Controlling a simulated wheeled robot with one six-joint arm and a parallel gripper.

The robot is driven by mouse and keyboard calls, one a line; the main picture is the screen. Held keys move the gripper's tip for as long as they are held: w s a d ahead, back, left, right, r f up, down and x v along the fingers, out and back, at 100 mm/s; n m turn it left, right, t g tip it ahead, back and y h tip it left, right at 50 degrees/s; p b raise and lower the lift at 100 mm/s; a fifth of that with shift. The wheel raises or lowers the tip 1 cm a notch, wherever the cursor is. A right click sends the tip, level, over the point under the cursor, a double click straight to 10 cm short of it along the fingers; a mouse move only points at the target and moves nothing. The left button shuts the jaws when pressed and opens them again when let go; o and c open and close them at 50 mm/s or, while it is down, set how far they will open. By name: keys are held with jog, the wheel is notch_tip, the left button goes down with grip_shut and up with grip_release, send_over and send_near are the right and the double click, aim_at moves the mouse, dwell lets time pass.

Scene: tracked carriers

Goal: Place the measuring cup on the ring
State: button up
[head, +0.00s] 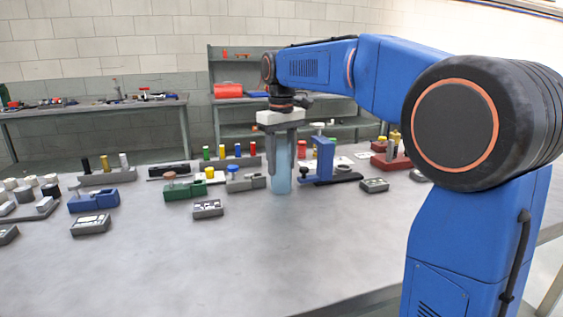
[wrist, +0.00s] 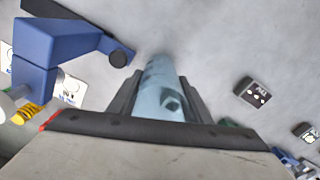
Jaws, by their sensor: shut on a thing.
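The measuring cup (head: 282,170) looks like a tall, translucent light-blue cylinder. My gripper (head: 276,158) is shut on it and holds it upright over the table; I cannot tell whether its bottom touches the top. In the wrist view the cup (wrist: 160,85) sits between the two dark fingers of my gripper (wrist: 160,98), its far end pointing away from the camera. I cannot make out for sure which thing is the ring.
A blue bracket (head: 323,158) stands close right of the cup; in the wrist view it (wrist: 60,42) is at left with a dark round end. Small grey labelled blocks (head: 375,185) and a green carrier (head: 185,190) are nearby. The front of the grey table (head: 230,260) is clear.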

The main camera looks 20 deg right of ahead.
jog(key=shift+f, duration=0.1)
jog(key=o, duration=1.1)
jog(key=shift+c, duration=0.2)
